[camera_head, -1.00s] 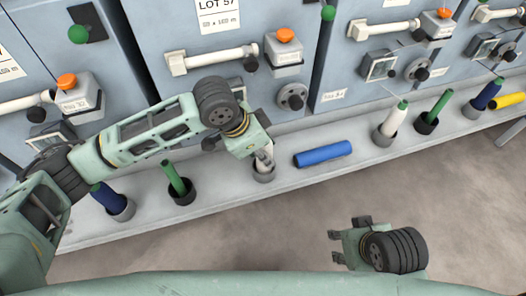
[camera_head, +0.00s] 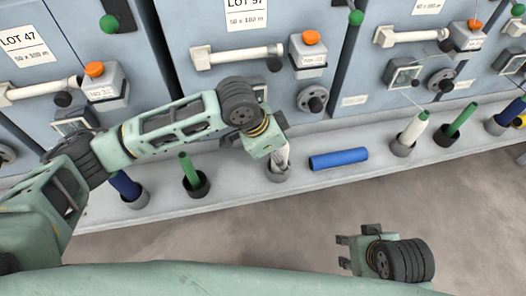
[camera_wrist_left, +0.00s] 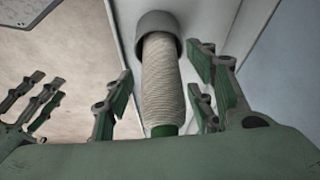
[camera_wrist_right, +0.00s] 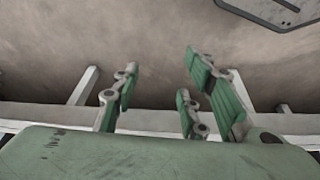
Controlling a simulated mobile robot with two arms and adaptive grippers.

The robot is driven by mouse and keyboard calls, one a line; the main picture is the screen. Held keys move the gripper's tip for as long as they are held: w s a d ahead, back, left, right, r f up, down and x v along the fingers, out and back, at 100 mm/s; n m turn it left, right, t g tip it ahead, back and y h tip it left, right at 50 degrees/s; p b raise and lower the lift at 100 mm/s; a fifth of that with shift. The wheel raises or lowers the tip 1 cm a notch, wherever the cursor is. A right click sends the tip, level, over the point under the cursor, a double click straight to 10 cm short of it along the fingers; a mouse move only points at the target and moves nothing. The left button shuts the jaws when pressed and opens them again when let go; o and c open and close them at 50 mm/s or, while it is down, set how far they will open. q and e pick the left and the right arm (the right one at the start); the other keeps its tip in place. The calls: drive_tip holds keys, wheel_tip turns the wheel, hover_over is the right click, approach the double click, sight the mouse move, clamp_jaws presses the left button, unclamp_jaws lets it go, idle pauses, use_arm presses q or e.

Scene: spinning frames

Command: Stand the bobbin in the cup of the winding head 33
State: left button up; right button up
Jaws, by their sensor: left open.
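A cream-wound bobbin (camera_wrist_left: 162,85) with a green tube end stands in a dark grey cup (camera_wrist_left: 157,22) in the left wrist view. In the head view that cup (camera_head: 277,174) is on the ledge under my left gripper (camera_head: 281,157). My left gripper's fingers are apart, on both sides of the bobbin, with gaps visible. The label on the box above (camera_head: 312,60) is too small to read surely. A blue bobbin (camera_head: 338,159) lies on its side on the ledge, right of the cup. My right gripper (camera_head: 342,253) is open and empty, over the floor.
Other cups on the ledge hold bobbins: blue (camera_head: 124,185) and green (camera_head: 189,170) to the left, cream (camera_head: 413,130) and green (camera_head: 461,121) to the right. Machine cabinets (camera_head: 215,20) rise behind the ledge. The floor in front is clear.

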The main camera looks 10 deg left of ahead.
use_arm(q)
drive_tip(key=shift+r, duration=0.2)
drive_tip(key=shift+a+r, duration=0.1)
drive_tip(key=shift+r, duration=0.4)
drive_tip(key=s+a+r+p, duration=0.1)
drive_tip(key=s+a+r, duration=0.1)
drive_tip(key=a, duration=0.4)
drive_tip(key=s+a+r+p, duration=0.1)
drive_tip(key=s+a+r, duration=0.1)
drive_tip(key=a, duration=0.4)
drive_tip(key=shift+s+a+p, duration=0.25)
drive_tip(key=shift+s+p, duration=0.1)
drive_tip(key=shift+s, duration=0.5)
use_arm(e)
wheel_tip(320, 180, down, 10)
drive_tip(key=shift+w+a+r, duration=0.15)
drive_tip(key=shift+w+a, duration=0.05)
drive_tip(key=shift+w, duration=0.25)
use_arm(q)
drive_tip(key=shift+f, duration=0.1)
